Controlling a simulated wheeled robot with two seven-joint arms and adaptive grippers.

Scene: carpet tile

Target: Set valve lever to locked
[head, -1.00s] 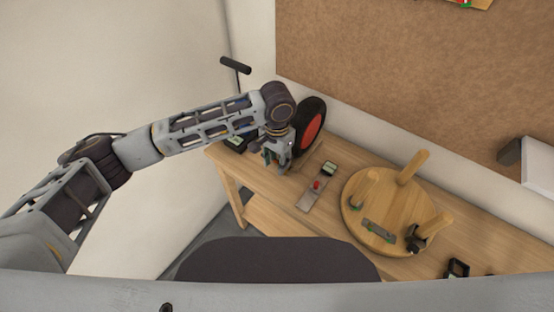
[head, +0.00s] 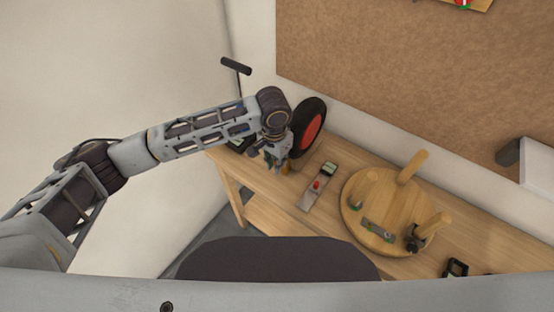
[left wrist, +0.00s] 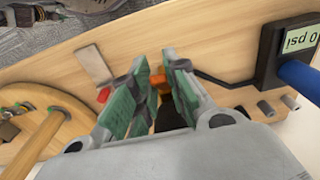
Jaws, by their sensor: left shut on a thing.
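My left gripper (head: 272,158) is just above the bench, beside the black wheel with a red disc (head: 312,130). In the left wrist view, its green-padded fingers (left wrist: 152,92) are close around a small orange piece (left wrist: 157,80), which appears to be the valve lever. A dark part (left wrist: 170,115) sits below that piece between the fingers. A black hose (left wrist: 225,82) runs from there towards the pump gauge (left wrist: 300,40), which reads 0 psi. The fingers hide much of the valve, so its exact lever angle cannot be told. My right gripper is not in view.
A metal plate with a red knob (head: 317,185) and a small display lies right of the gripper. An upturned round wooden stool (head: 355,219) is further right on the bench. The pump's black T-handle (head: 236,65) stands behind my left arm.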

